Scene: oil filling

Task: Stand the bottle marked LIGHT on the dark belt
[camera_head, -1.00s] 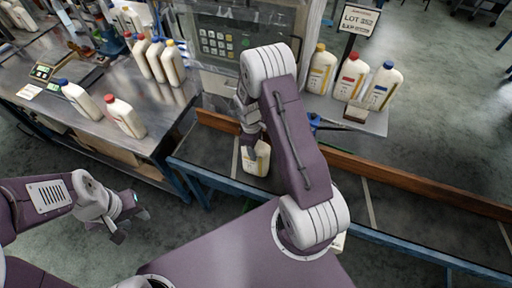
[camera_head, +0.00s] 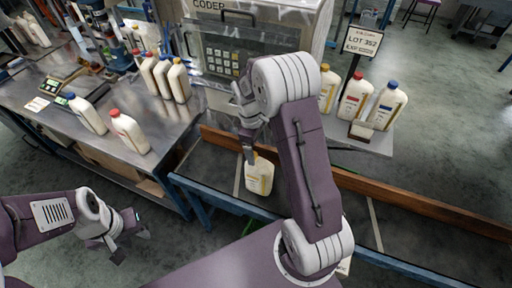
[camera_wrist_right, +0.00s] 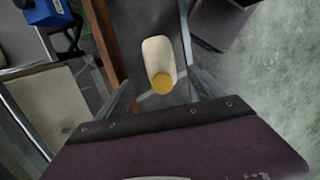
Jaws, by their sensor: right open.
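A cream bottle with a yellow label (camera_head: 259,176) stands upright on the dark belt (camera_head: 285,202). Its label is too small to read. In the right wrist view the bottle (camera_wrist_right: 158,52) shows its yellow cap between my finger sides. My right gripper (camera_head: 248,150) is open, just above and beside the bottle's top, and appears empty. My left gripper (camera_head: 128,243) is open and empty, low at the left, away from the table and belt.
Several capped bottles stand on the steel table (camera_head: 50,115) at left. A side shelf (camera_head: 360,140) holds bottles with differently coloured caps, beside the lot sign (camera_head: 362,42). The coder machine (camera_head: 225,60) stands behind the belt. A wooden rail (camera_head: 420,205) edges the belt, which is clear to the right.

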